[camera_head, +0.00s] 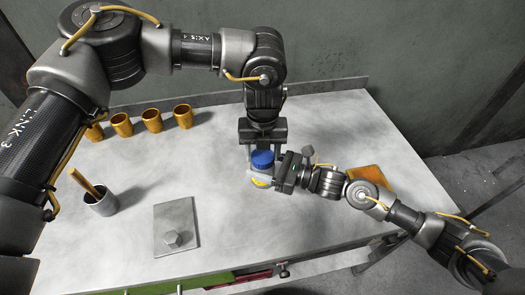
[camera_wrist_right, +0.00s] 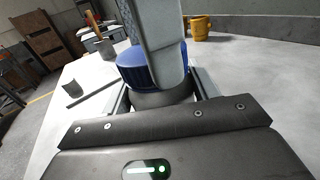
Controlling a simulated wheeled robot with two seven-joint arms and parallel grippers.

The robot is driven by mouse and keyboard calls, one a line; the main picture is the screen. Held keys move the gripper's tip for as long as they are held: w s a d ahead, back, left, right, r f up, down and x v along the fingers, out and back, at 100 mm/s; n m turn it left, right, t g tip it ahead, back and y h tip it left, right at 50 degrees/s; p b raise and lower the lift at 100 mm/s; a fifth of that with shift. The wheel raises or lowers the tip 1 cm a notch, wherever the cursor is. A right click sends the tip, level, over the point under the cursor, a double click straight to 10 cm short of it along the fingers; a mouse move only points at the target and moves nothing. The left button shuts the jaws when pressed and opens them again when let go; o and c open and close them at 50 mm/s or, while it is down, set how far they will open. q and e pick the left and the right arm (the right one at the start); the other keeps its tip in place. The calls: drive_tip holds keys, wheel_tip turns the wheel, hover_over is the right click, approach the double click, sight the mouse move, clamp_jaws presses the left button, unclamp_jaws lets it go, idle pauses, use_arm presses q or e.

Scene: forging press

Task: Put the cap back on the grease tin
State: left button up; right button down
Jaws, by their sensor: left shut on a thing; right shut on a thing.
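The grease tin (camera_head: 258,177) is a light grey can with a yellow mark, upright near the table's middle. The blue ribbed cap (camera_head: 262,159) is over its top. My left gripper (camera_head: 263,150) reaches down from behind and is shut on the cap. My right gripper (camera_head: 270,174) comes from the right and is shut on the tin's body. In the right wrist view, the cap (camera_wrist_right: 133,68) is partly hidden by a left finger, above the grey tin (camera_wrist_right: 165,97). I cannot tell whether the cap is seated or just resting on the tin.
An orange-brown block (camera_head: 366,178) lies at right, behind my right arm.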

use_arm(q)
drive_tip(key=m, duration=0.6)
drive_tip(key=o, duration=1.1)
drive_tip(key=shift+o, duration=0.2)
wheel_tip(320, 180, up, 12)
use_arm(e)
drive_tip(key=shift+c, duration=1.6)
unclamp_jaws()
